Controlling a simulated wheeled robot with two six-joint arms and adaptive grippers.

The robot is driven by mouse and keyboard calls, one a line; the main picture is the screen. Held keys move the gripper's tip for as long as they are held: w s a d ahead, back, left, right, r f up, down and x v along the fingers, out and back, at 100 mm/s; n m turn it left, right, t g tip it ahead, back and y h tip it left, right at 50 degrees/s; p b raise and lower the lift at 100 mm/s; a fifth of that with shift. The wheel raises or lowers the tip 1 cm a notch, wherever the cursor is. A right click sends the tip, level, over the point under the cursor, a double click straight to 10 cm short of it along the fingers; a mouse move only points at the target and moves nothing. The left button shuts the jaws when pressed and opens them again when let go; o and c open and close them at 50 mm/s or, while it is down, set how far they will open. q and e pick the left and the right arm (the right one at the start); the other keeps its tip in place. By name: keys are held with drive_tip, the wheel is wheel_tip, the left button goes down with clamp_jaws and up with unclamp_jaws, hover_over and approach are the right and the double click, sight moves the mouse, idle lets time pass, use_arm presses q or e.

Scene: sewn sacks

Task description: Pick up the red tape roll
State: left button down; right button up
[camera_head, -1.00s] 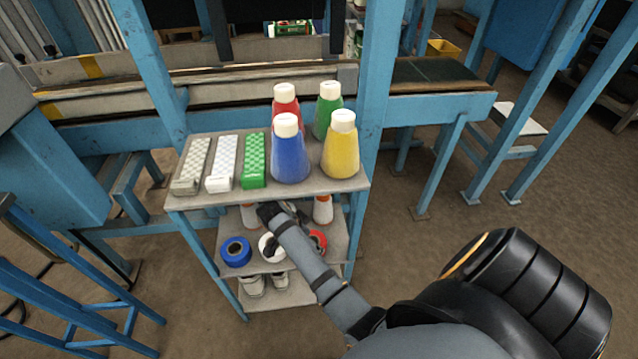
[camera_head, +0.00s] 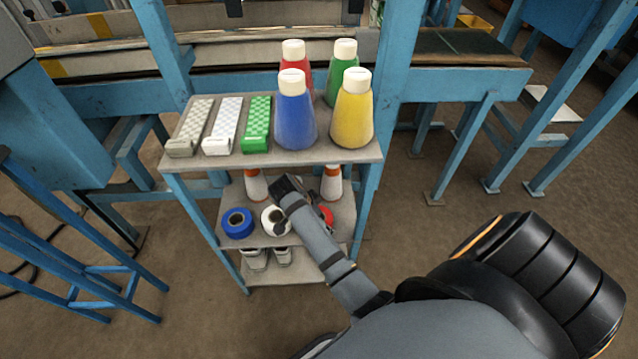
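The red tape roll (camera_head: 327,216) lies on the middle shelf of the rack, at the right of a row of rolls. My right arm covers its left part. A white tape roll (camera_head: 268,217) lies left of the arm, partly covered, and a blue tape roll (camera_head: 237,223) lies at the left. My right arm reaches in from the lower right, its dark wrist (camera_head: 288,188) over the middle shelf between the white and red rolls. Its fingers cannot be made out, so I cannot tell whether the gripper is open or touching a roll. My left gripper is out of view.
The top shelf (camera_head: 178,161) sits above and behind my wrist. Two orange-and-white bottles (camera_head: 331,184) stand at the middle shelf's back. A blue frame stands at left.

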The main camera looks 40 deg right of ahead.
drive_tip(key=c, duration=1.1)
drive_tip(key=shift+o, duration=0.2)
drive_tip(key=shift+r, duration=0.1)
